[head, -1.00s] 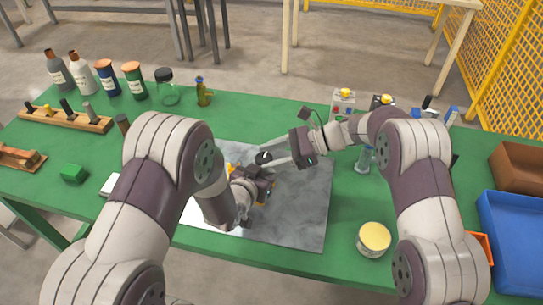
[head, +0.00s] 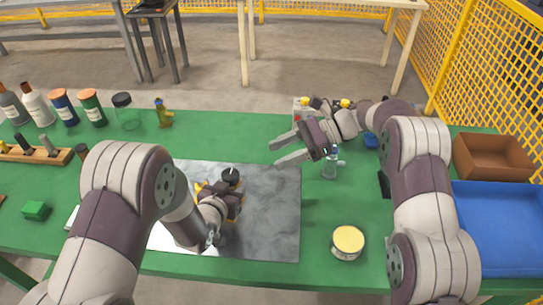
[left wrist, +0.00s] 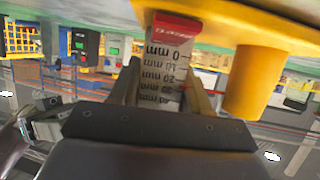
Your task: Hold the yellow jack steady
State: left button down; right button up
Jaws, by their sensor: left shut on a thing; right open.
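The yellow jack stands on the grey metal plate (head: 270,225), mostly hidden by my left gripper (head: 230,195); yellow bits of the jack (head: 201,188) show at its edges. A black round part (head: 231,175) with a thin light pin shows at its top. In the left wrist view the yellow jack body (left wrist: 250,85) fills the top, with a red-topped white millimetre scale (left wrist: 163,65) between my left fingers (left wrist: 162,90). The left gripper is shut on the jack. My right gripper (head: 276,153) is open and empty, right of the jack and apart from it.
A glass jar (head: 329,165) stands close to the right gripper. A yellow-lidded tin (head: 348,241) stands right of the plate. A blue bin (head: 510,215) and a brown bin (head: 493,155) are at the right. Several bottles and a green block (head: 36,210) are at the left.

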jog(key=shift+o, duration=1.4)
jog(key=w+a+r+m+t, duration=0.4)
jog(key=w+a+m+t, duration=0.1)
jog(key=w+a+m, duration=0.1)
jog(key=shift+a+m+y, duration=0.2)
jog(key=shift+m+y, duration=0.1)
jog(key=shift+m, duration=0.3)
jog(key=w+a+r+m+t+h, duration=0.25)
jog(key=r+m+t, duration=0.2)
jog(key=m, duration=0.65)
jog(key=w+a+r+m+t+h, duration=0.25)
jog(key=w+r+m+t, duration=0.2)
jog(key=m, duration=0.65)
jog(key=m+g+h, duration=0.6)
jog(key=m+h, duration=0.1)
jog(key=m, duration=1.7)
send_near(230, 173)
jog(key=x, duration=0.8)
jog(key=shift+f, duration=0.2)
jog(key=shift+c, duration=0.3)
